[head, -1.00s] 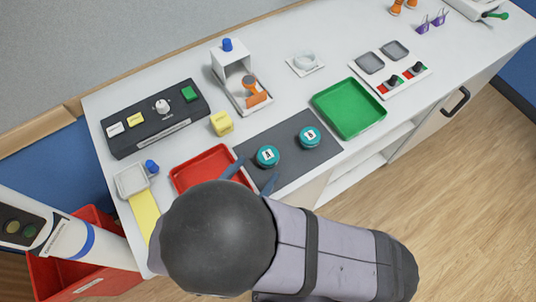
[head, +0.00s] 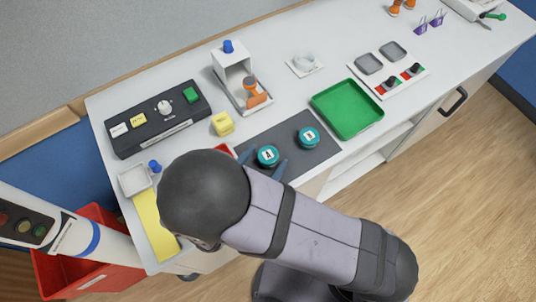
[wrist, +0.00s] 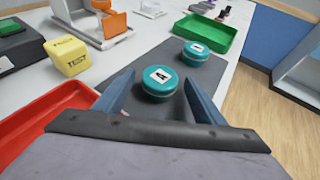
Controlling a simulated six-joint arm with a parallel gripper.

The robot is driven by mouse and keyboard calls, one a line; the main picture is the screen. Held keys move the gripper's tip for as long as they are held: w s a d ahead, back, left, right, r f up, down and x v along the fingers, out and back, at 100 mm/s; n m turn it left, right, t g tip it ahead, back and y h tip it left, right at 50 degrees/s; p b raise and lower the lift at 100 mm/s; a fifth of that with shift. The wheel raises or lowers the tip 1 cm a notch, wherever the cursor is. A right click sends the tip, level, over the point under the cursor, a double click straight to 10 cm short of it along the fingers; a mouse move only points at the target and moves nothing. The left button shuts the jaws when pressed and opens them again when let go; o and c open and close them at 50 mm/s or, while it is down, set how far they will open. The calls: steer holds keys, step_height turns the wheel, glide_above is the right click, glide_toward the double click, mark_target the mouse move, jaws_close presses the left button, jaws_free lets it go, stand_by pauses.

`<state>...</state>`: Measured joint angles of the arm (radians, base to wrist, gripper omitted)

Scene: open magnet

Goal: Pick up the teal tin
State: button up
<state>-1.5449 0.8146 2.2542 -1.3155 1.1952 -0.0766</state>
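Two round teal tins stand on a dark grey mat (head: 290,122). Tin A (head: 267,157), with a white "A" label, is the left one, and tin B (head: 308,138), labelled "B", is to its right and farther back. In the wrist view tin A (wrist: 160,84) stands between the fingertips, with tin B (wrist: 197,53) behind it to the right. My gripper (head: 264,161) is open, its blue fingers on either side of tin A. The wrist view shows a gap to the left finger; contact on the right is unclear.
A red tray (wrist: 30,115) lies left of my gripper, mostly hidden by my arm in the head view. A yellow cube (head: 222,124) stands behind the mat's left part. A green tray (head: 347,108) is on the right. A white stand (head: 234,68) is behind.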

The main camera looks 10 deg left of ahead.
steer(key=c, duration=1)
steer(key=shift+c, duration=0.2)
steer(key=shift+r, duration=0.15)
